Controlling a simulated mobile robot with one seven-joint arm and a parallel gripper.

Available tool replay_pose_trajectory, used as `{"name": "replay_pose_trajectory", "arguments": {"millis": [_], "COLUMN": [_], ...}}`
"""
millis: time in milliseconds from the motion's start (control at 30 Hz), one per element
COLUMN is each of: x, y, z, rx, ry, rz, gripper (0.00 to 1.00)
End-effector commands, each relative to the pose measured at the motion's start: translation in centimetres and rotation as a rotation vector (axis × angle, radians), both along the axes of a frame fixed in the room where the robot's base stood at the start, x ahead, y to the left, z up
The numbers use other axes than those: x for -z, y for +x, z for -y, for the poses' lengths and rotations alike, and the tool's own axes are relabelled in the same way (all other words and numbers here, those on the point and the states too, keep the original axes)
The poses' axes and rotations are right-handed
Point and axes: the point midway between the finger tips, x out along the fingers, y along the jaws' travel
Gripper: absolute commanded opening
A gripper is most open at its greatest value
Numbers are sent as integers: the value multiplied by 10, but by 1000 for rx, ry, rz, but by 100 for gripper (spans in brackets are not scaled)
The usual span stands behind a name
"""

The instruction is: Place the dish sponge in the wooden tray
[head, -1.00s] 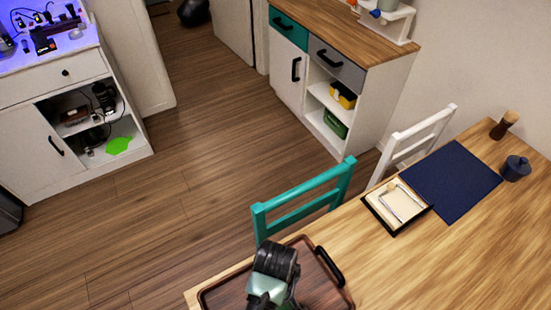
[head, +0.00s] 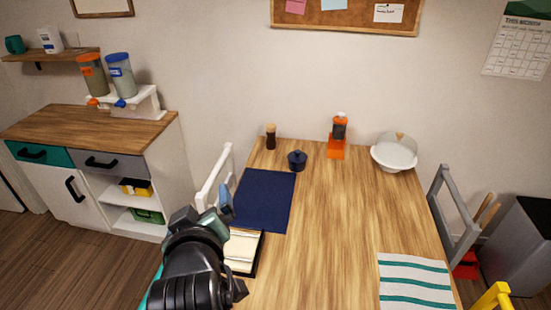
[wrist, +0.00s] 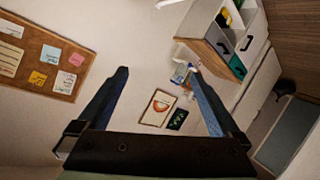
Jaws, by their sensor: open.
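My gripper (head: 211,207) is raised over the table's left side in the head view. In the wrist view its two fingers (wrist: 158,70) stand wide apart with nothing between them. I cannot make out the dish sponge for certain. A yellow and black item (head: 136,187) lies on the upper open shelf of the cabinet, and a green item (head: 147,216) lies on the shelf below. The wooden tray does not show now; one second ago a dark brown tray with a black handle lay at the table's near edge, beneath my arm.
A white chair (head: 214,178) stands between table and cabinet.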

Motion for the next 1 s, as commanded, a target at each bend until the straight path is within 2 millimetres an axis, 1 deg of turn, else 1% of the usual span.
{"name": "replay_pose_trajectory", "arguments": {"millis": [33, 67, 100, 133, 167, 200, 267, 300, 400, 500, 600, 700, 1000], "x": [-53, -83, -121, -149, -177, -213, -261, -289, -342, -373, -387, -390, -389], "y": [10, 13, 13, 11, 7, -2, -20, -34, -71, -99, -113, -117, -116], "z": [19, 30, 45, 57, 68, 83, 104, 116, 140, 154, 160, 161, 160], "rx": [54, 80, 111, 132, 149, 168, 185, 190, 188, 177, 168, 165, 166], "ry": [83, 132, 196, 242, 287, 346, 423, 469, 558, 612, 637, 644, 642], "rz": [125, 195, 290, 361, 432, 528, 664, 747, 922, 1036, 1090, 1103, 1098], "gripper": [100, 100, 100, 100, 100, 100, 100, 100, 100, 100, 100, 100, 100]}}
